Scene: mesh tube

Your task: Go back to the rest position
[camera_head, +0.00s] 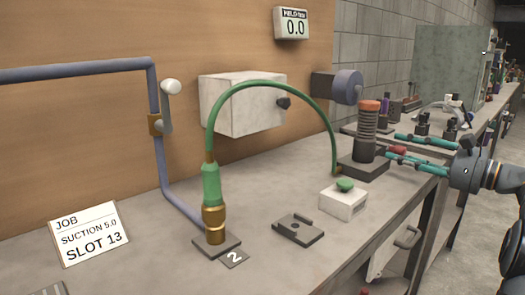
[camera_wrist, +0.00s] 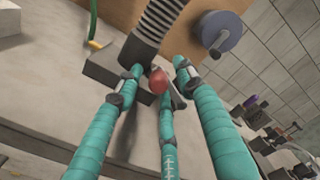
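My gripper (camera_head: 394,145) has teal fingers spread apart at the right, pointing left toward the ribbed dark tube (camera_head: 367,133) with its orange cap, on a black base (camera_head: 362,167). In the wrist view the fingers (camera_wrist: 157,70) are apart, with the ribbed tube (camera_wrist: 158,22) beyond them. A red knob (camera_wrist: 158,82) shows between the fingertips; I cannot tell whether a finger touches it. A green hose (camera_head: 265,84) arcs from a brass fitting (camera_head: 214,220) on the plate marked 2 to beside the black base.
The white box with a green button (camera_head: 345,186) and a dark slotted block (camera_head: 298,229) stand on the bench (camera_head: 300,265). The job card (camera_head: 89,233) reads SUCTION 5.0, SLOT 13. The wall display (camera_head: 293,25) reads 0.0. Several small items stand farther back right.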

